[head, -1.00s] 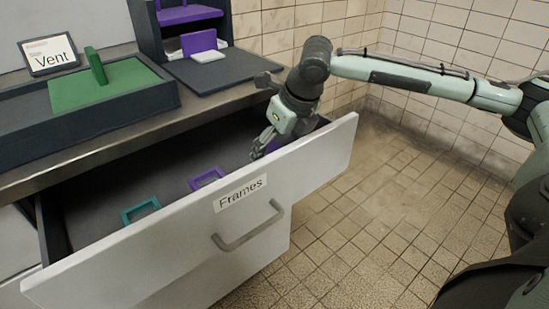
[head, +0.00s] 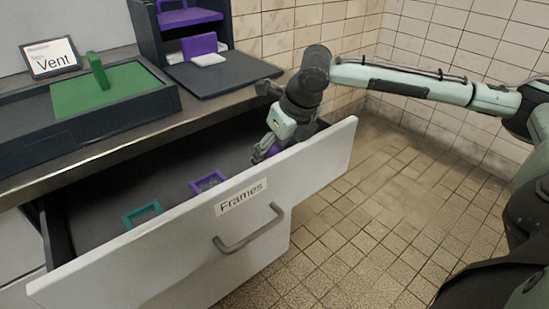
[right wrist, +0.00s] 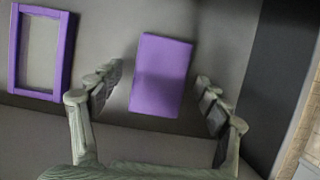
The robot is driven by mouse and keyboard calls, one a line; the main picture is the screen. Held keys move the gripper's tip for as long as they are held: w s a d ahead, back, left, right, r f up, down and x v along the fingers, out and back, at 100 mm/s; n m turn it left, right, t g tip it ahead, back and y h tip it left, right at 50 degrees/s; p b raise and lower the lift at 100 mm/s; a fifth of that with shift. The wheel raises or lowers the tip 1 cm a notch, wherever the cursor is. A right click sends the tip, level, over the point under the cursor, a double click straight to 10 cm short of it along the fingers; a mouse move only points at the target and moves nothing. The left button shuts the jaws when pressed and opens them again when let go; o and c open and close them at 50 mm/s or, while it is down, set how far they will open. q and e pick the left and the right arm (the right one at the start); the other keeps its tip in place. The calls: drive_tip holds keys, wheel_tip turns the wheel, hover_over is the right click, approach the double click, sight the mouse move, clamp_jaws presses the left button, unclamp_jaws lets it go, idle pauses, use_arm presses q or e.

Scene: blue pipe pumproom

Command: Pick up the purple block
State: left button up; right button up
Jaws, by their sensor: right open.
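A purple block (right wrist: 160,75) lies flat on the grey drawer floor in the right wrist view. My right gripper (right wrist: 160,78) is open, with one finger on each side of the block and a gap visible at both sides. In the head view my right gripper (head: 264,150) reaches down into the right end of the open drawer. My left gripper is not in view.
The open drawer's white front (head: 180,225), labelled "Frames", stands close to the gripper. A purple frame (head: 194,187) and a teal frame (head: 126,220) lie in the drawer. Another purple block (head: 199,46) is on the dark shelf unit. The counter edge overhangs the drawer's back.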

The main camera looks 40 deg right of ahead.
drive_tip(key=shift+c, duration=0.6)
drive_tip(key=c, duration=1.2)
